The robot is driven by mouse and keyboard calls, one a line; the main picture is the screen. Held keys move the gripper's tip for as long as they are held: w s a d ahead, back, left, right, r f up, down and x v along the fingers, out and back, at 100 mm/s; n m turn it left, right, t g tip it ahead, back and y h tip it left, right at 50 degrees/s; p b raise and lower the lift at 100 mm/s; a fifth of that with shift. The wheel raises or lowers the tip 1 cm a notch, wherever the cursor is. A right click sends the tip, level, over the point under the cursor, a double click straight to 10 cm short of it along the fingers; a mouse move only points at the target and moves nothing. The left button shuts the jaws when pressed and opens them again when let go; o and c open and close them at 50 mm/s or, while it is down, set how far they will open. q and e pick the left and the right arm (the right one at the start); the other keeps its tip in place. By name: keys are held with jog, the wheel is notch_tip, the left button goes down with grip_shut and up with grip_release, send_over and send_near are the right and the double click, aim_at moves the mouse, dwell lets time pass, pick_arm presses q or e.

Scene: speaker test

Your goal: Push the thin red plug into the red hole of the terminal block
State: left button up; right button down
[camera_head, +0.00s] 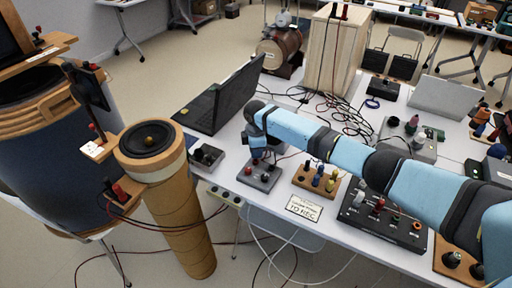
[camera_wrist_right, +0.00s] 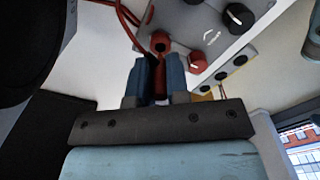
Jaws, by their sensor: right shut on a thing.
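My right gripper (camera_head: 261,158) reaches down over a small grey box (camera_head: 258,178) with red and dark knobs near the table's front edge. In the right wrist view its two blue fingers (camera_wrist_right: 159,84) are shut on a thin red plug (camera_wrist_right: 160,88), mostly hidden between them. Just beyond the fingertips is a red round socket with a dark opening (camera_wrist_right: 160,42), at the edge of the grey box, which also shows there (camera_wrist_right: 200,20). The plug's tip seems very close to it; I cannot tell whether it has entered. My left gripper is not in view.
A wooden block with several coloured posts (camera_head: 317,182) and a dark control box (camera_head: 382,216) stand right of the grey box. A black laptop (camera_head: 222,100) and tangled cables (camera_head: 335,112) lie behind. A speaker column (camera_head: 170,200) stands left. Red cables (camera_wrist_right: 131,18) run near the fingers.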

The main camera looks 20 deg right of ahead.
jog(key=shift+f, duration=0.2)
dwell(0.4)
jog(key=shift+f, duration=0.2)
jog(key=shift+p, duration=0.75)
dwell(0.7)
jog(key=shift+f+b, duration=0.5)
jog(key=shift+f, duration=0.35)
dwell(0.4)
jog(key=c, duration=1)
grip_release()
